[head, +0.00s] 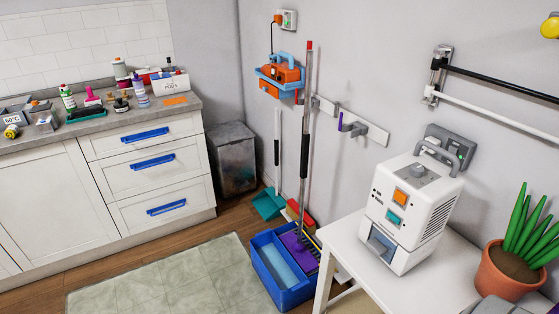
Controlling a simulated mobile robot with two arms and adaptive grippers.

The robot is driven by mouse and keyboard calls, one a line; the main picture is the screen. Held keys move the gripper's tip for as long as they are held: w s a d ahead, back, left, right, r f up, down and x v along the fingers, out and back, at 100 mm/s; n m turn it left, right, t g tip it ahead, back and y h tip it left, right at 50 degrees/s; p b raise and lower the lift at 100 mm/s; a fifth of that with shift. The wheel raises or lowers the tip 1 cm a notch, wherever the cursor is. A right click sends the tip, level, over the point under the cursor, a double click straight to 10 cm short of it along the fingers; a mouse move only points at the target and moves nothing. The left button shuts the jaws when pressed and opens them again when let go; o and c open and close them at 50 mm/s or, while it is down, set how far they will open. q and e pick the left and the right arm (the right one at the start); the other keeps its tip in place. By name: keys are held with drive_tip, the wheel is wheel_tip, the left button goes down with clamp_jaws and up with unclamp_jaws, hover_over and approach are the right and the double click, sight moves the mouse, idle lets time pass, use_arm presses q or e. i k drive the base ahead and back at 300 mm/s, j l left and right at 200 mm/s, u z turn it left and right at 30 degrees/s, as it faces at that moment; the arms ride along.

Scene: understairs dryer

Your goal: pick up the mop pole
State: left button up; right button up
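A mop pole (304,132) stands nearly upright against the grey wall, right of the picture's middle. It is a slim grey metal pole with a long black grip and a red tip. Its lower end reaches a purple mop head (293,242) in a blue bucket (287,296). A shorter pale pole (277,165) with a black grip stands just left of it, above a teal dustpan (268,203). Neither of my grippers shows in the head view.
A white table (340,234) with a white machine (411,211) and a potted plant (510,265) stands close right of the bucket. A grey bin (233,160) and a drawer counter (148,172) stand left. Floor with a pale mat (165,283) lies in front.

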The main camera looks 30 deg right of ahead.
sight(299, 246)
drive_tip(key=i+z, duration=0.2)
drive_tip(key=i, duration=0.3)
drive_tip(key=i+j+z, duration=0.25)
drive_tip(key=i, duration=0.2)
drive_tip(key=i+j+z, duration=0.2)
drive_tip(key=i, duration=0.25)
drive_tip(key=i+j+z, duration=0.25)
drive_tip(key=i, duration=0.2)
